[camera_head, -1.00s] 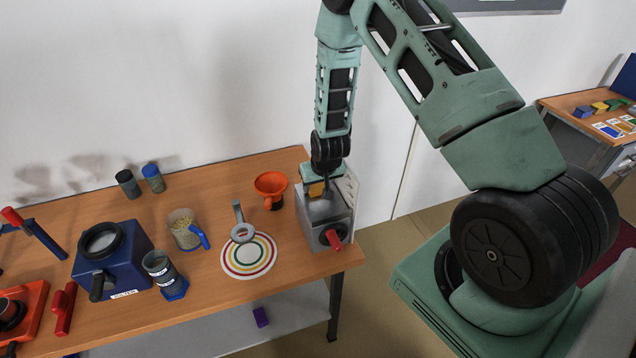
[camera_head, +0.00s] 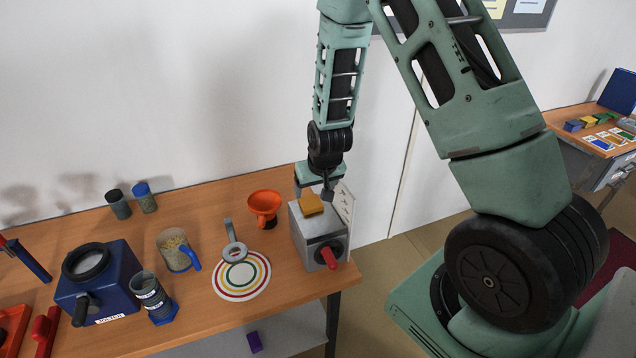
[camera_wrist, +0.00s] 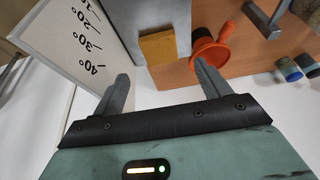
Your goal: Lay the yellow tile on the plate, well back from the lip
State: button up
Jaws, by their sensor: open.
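The yellow tile (camera_head: 311,204) lies flat on the grey top plate (camera_head: 322,224) of a box-shaped stand with a red-handled knob, toward the wall-side edge. In the wrist view, the tile (camera_wrist: 158,47) sits near the plate's (camera_wrist: 142,12) end closest to my gripper. My gripper (camera_head: 326,190) is at the wall side of the stand, just above the plate. Its fingers (camera_wrist: 160,80) are spread and empty, and apart from the tile. I cannot tell which edge is the lip.
A white angle scale (camera_wrist: 82,35) stands beside the plate. An orange funnel (camera_head: 264,204) is left of the stand. A jug (camera_head: 175,250) and blue device (camera_head: 98,282) are farther left.

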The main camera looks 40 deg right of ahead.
jog(key=s+a+r+n+y, duration=0.1)
jog(key=s+a+r, duration=0.25)
jog(key=a, duration=0.25)
jog(key=s+a+r+n+g+y, duration=0.1)
jog(key=s+a+r+n, duration=0.1)
jog(key=a+r, duration=0.25)
jog(key=s+a+r+n+y, duration=0.1)
jog(key=s+a+r, duration=0.2)
jog(key=a, duration=0.4)
jog(key=s+a+r+n+g, duration=0.1)
jog(key=s+a+r+n, duration=0.2)
jog(key=s, duration=0.6)
jog(key=s+a+r+n+g+h, duration=0.1)
jog(key=s+a+r+n+g, duration=0.1)
jog(key=s, duration=0.8)
jog(key=a+r+n, duration=0.1)
jog(key=a+n, duration=0.1)
jog(key=a, duration=0.1)
jog(key=shift+s+r+b, duration=0.2)
jog(key=shift+s+b, duration=0.1)
jog(key=shift+b, duration=0.1)
notch_tip(320, 180, down, 6)
jog(key=b, duration=0.5)
jog(key=shift+w+r+b, duration=0.1)
jog(key=shift+r+b, duration=0.1)
jog(key=shift+b, duration=0.15)
